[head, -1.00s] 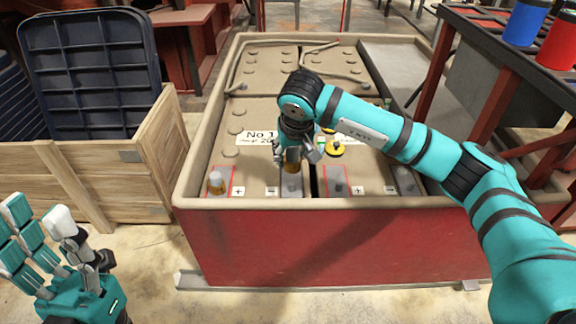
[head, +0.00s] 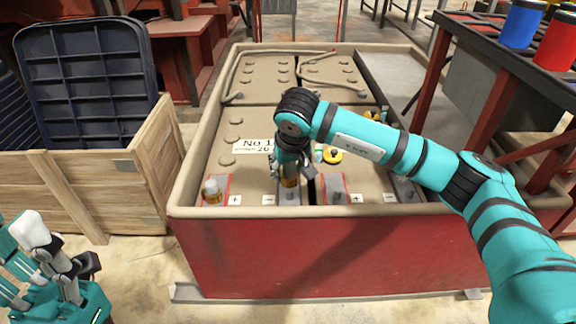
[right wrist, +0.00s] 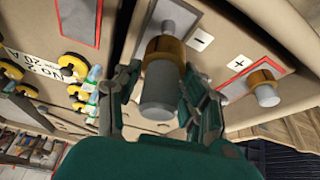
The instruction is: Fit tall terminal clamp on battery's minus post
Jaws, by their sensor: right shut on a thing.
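The tall terminal clamp, a brass collar with a grey cylinder, is in my right gripper (head: 291,172); its brass part (head: 289,183) shows below the fingers. In the right wrist view the clamp (right wrist: 160,88) sits between the two fingers, its brass end towards the battery. The minus post (head: 289,197), on a grey pad by a minus label, is right below the clamp. In the right wrist view the post (right wrist: 172,25) shows just beyond the brass; I cannot tell whether they touch. My left gripper (head: 50,262) is open and empty at lower left, away from the battery.
A shorter clamp with a pale top (head: 212,191) is on the plus post at left. The red battery box has a raised tan rim (head: 330,211).

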